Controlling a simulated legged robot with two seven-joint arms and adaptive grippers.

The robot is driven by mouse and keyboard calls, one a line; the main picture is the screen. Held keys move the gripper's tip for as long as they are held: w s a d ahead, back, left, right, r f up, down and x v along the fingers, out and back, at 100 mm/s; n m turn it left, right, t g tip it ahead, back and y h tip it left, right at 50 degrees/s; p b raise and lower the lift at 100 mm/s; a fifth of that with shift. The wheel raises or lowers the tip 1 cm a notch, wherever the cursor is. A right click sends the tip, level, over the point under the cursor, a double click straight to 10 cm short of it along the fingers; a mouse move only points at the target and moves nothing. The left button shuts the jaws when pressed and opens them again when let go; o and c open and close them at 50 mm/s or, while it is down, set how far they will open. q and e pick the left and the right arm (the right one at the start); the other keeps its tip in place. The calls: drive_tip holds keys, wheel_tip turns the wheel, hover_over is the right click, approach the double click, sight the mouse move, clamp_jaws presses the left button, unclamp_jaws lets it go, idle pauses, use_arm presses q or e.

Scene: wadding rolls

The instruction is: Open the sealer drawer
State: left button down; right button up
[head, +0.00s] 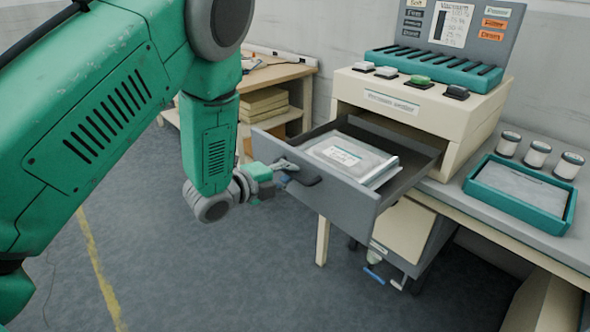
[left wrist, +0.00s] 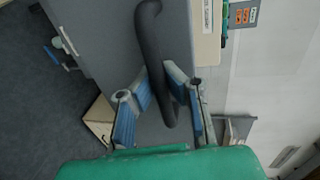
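The sealer (head: 425,119) is a cream machine on the bench at right. Its grey drawer (head: 330,190) is pulled out towards the front left, with a pale packet or tray with a label (head: 345,156) lying inside. The drawer's dark curved handle (head: 304,181) is on its front face. My left gripper (head: 286,170) is at this handle. In the left wrist view the handle (left wrist: 157,50) runs between the blue-padded fingers of my left gripper (left wrist: 166,88), which look closed on it. My right gripper is not in view.
A teal tray (head: 520,192) and several white-topped jars (head: 538,153) stand on the bench right of the sealer. A wooden shelf unit (head: 275,88) stands behind my left arm. A cream cabinet (head: 403,230) is under the bench. The floor in front is clear.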

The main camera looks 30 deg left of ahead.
use_arm(q)
drive_tip(key=shift+s+f, duration=0.1)
drive_tip(key=shift+f, duration=0.1)
drive_tip(key=c, duration=1.7)
unclamp_jaws()
drive_tip(key=shift+o, duration=0.7)
drive_tip(key=shift+r, duration=0.1)
drive_tip(key=v, duration=1.1)
drive_tip(key=shift+s, duration=0.3)
drive_tip(key=shift+a, duration=0.15)
